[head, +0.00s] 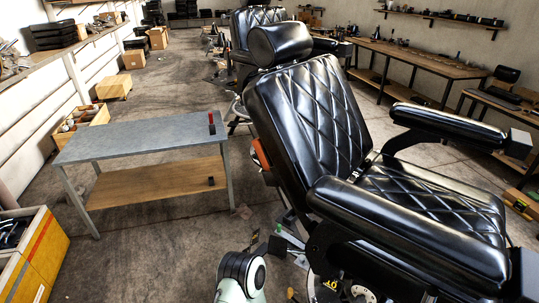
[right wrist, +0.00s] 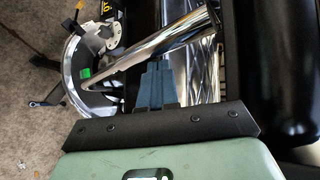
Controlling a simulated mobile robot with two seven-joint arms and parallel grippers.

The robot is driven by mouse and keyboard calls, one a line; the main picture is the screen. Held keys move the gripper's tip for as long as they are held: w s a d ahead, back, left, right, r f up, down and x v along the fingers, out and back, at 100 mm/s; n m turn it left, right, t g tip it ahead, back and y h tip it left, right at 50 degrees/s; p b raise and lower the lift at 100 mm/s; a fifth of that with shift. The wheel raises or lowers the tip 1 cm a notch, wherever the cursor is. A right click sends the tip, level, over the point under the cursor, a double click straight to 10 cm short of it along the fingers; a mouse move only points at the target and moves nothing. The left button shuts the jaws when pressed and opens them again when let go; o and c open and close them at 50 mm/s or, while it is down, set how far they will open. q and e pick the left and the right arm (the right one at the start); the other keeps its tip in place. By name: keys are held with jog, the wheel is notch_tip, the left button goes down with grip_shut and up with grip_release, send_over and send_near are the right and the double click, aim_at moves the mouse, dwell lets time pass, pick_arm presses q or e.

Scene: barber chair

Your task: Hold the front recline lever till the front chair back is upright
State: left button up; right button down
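The front barber chair (head: 310,125) is black, quilted and padded. Its back leans away from upright, toward the upper left in the head view. In the right wrist view, a polished chrome bar (right wrist: 165,47) runs diagonally past my fingertips; I cannot tell whether it is the recline lever. My right gripper (right wrist: 157,72) has its blue fingers close together, their tips at the bar. I cannot tell whether they touch it, and nothing shows between them. My left gripper is not in view.
A grey-topped table (head: 150,138) stands left of the chair, with a small dark and red item (head: 211,123) on it. A yellow crate (head: 35,255) is at lower left. A second barber chair (head: 250,25) stands behind. Workbenches (head: 420,62) line the right wall. Open floor lies at left.

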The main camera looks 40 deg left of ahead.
jog(key=shift+a, duration=0.1)
dwell(0.3)
jog(key=shift+a+f+b, duration=0.1)
jog(key=shift+a+b, duration=0.2)
jog(key=shift+a, duration=0.2)
jog(key=shift+a+f, duration=0.1)
jog(key=shift+a+f+b, duration=0.2)
jog(key=shift+a+b, duration=0.35)
jog(key=shift+a, duration=0.25)
jog(key=shift+d, duration=0.1)
jog(key=shift+d+r, duration=0.3)
jog(key=shift+d, duration=0.65)
jog(key=shift+d+r, duration=0.3)
jog(key=shift+d, duration=0.65)
